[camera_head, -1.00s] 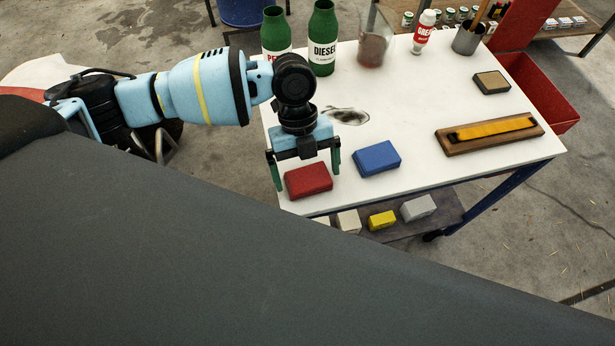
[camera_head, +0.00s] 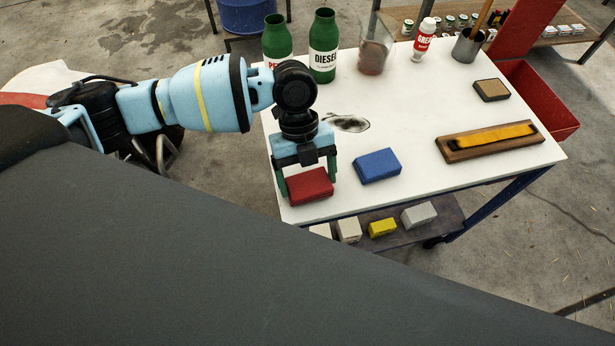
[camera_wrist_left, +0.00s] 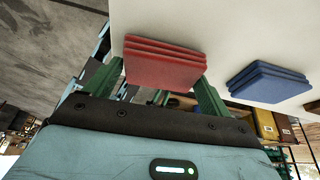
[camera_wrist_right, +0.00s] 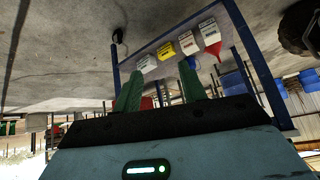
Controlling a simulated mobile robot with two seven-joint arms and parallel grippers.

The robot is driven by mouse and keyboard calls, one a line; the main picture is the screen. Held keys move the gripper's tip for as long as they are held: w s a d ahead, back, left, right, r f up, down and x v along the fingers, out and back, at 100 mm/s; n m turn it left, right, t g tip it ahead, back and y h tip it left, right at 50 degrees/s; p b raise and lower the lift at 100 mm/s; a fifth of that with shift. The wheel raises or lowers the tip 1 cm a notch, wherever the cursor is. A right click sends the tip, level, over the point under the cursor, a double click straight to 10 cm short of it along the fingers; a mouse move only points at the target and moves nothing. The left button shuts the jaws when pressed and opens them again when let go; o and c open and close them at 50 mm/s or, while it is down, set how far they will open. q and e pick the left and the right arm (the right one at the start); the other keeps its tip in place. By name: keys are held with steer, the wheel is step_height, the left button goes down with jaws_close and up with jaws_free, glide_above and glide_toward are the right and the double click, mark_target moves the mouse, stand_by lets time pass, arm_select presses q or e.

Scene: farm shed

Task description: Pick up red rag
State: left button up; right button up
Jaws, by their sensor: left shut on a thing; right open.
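The red rag (camera_head: 309,187) is a folded, layered block near the front left edge of the white table. It also shows in the left wrist view (camera_wrist_left: 163,64), between the green fingers. My left gripper (camera_head: 308,185) points down over the rag and is shut on it, one finger at each side. The rag looks to be at the table top; I cannot tell any gap under it. My right gripper (camera_wrist_right: 160,92) shows only in its own wrist view, open, with nothing between its fingers.
A blue folded rag (camera_head: 377,166) lies right of the red one. Green bottles (camera_head: 323,48) and a clear jug (camera_head: 374,52) stand at the back. A wooden block with a yellow strip (camera_head: 489,136) lies at the right. Small boxes (camera_head: 383,227) sit on the lower shelf.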

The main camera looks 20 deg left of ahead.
mark_target(310, 188)
arm_select(q)
steer(key=shift+r, duration=0.5)
step_height(310, 188, up, 2)
steer(key=w+d+b, duration=0.1)
steer(key=w+d, duration=0.1)
steer(key=w, duration=0.2)
steer(key=w+d+b, duration=0.1)
steer(key=w+d, duration=0.2)
steer(key=w+d+r+b, duration=0.1)
steer(key=w+d+b, duration=0.1)
steer(key=w+d, duration=0.1)
steer(key=shift+w, duration=0.85)
steer(key=shift+w+d+r+b, duration=0.2)
steer(key=shift+w+d+b, duration=0.1)
steer(key=shift+w+d, duration=0.35)
arm_select(e)
steer(key=shift+g, duration=0.3)
steer(key=shift+s+a+f, duration=0.1)
steer(key=shift+s+f, duration=0.15)
steer(key=shift+f, duration=0.55)
steer(key=shift+s+f, duration=0.3)
steer(key=shift+f, duration=0.45)
steer(key=shift+s+a+f, duration=0.1)
steer(key=shift+s+f, duration=0.15)
steer(key=shift+f, duration=0.55)
arm_select(q)
steer(key=shift+w+a, duration=0.1)
steer(key=o, duration=0.4)
steer(key=c, duration=0.3)
steer(key=shift+a, duration=0.1)
